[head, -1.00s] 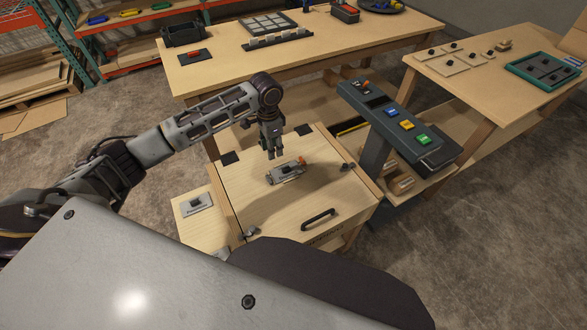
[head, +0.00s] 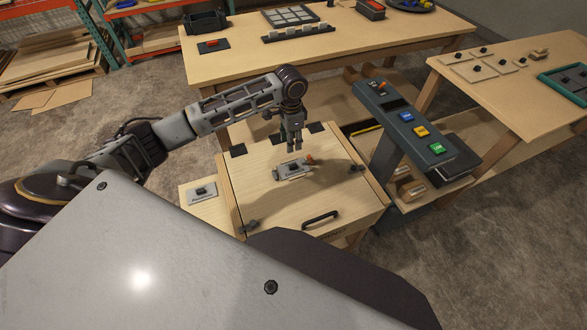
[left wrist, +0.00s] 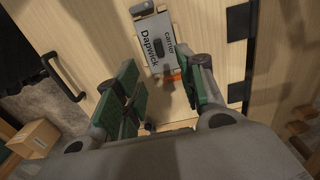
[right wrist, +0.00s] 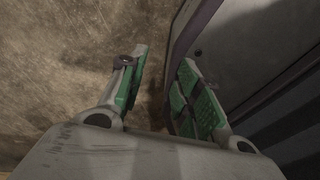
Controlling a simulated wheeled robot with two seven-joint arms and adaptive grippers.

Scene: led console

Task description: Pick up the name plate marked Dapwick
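The Dapwick name plate (head: 293,170) is a flat grey plate with a dark knob, lying on the lid of a wooden box. In the left wrist view, the words "Dapwick" and "carrier" show on the plate (left wrist: 167,47), with an orange piece at its near end. My left gripper (head: 293,148) points down just above the plate and looks apart from it. In the left wrist view its green-padded fingers (left wrist: 163,92) are spread with nothing between them. My right gripper (right wrist: 163,88) is open and empty over the floor, beside a dark panel.
The box lid (head: 260,205) has a black handle (head: 321,218) and dark hinges. A similar plate (head: 202,191) lies on a wooden surface to its left. A console (head: 408,125) with coloured buttons stands to the right. Workbenches (head: 350,35) stand behind.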

